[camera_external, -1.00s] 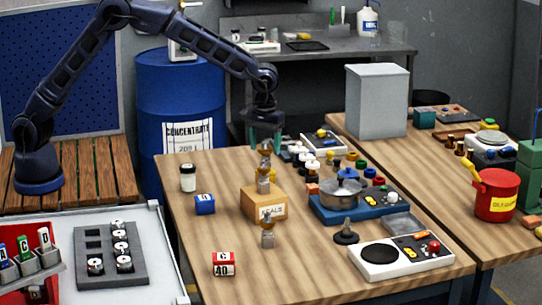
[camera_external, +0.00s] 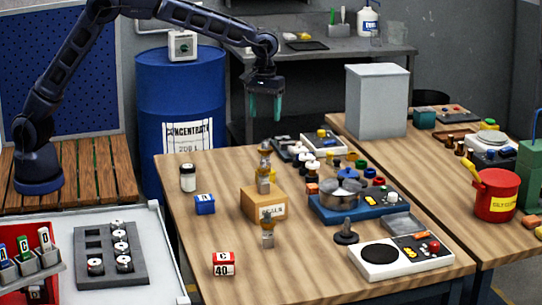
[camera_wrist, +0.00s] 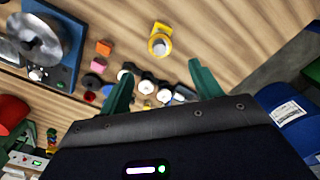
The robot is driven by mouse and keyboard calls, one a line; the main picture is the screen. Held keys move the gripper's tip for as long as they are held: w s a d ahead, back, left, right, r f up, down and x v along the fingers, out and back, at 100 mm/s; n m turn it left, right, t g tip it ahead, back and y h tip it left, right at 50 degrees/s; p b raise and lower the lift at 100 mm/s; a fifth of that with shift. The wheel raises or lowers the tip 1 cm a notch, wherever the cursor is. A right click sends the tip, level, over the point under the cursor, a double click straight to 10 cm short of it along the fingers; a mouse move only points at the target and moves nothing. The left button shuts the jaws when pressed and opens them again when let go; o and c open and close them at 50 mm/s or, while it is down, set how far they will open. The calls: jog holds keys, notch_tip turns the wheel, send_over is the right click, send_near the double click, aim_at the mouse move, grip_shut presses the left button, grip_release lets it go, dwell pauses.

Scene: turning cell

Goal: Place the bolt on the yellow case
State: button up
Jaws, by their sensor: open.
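My gripper (camera_external: 264,107) is open and empty in the air above the back of the wooden table; both green fingers show spread in the wrist view (camera_wrist: 160,88). A small yellow piece (camera_wrist: 160,32), which looks like the yellow case, lies below. A grey round-topped part (camera_wrist: 159,46), likely the bolt, appears on it, apart from the fingers. In the external view a small metal-and-tan piece (camera_external: 264,149) shows below my gripper, behind a tan box (camera_external: 257,206); its lower part is hidden. I cannot tell exactly how it rests.
Fittings stand on and in front of the tan box. A blue tray with a pot (camera_external: 342,187), several knobs (camera_external: 308,163) and an orange block (camera_wrist: 104,48) are to its right. A blue cube (camera_external: 204,204) is left. The front left tabletop is mostly clear.

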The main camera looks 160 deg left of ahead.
jog(key=shift+r, duration=0.75)
